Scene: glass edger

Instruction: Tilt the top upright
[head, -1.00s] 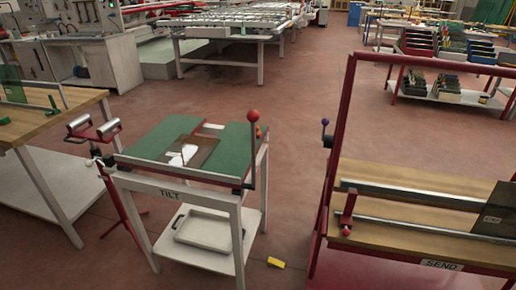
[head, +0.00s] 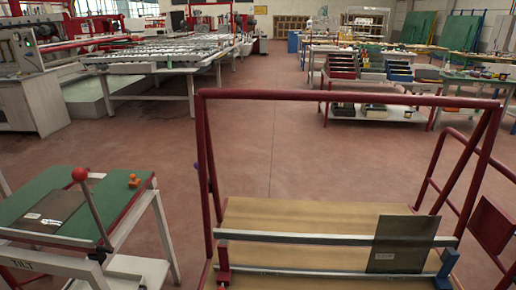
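The table marked TILT stands at the lower left of the head view, partly cut off by the frame edge. Its green top (head: 38,186) lies flat. A dark plate (head: 62,207) with a white label lies on the top. A lever with a red ball (head: 79,173) rises at the table's near right side. A small orange piece (head: 134,181) sits near the top's far right corner. Neither of my grippers is in view.
A red-framed rack (head: 348,98) with a wooden bed (head: 300,217) and metal rails fills the lower middle; a dark labelled pane (head: 401,243) leans there. Red floor is open beyond. A roller table (head: 150,66) and bin carts (head: 372,68) stand farther back.

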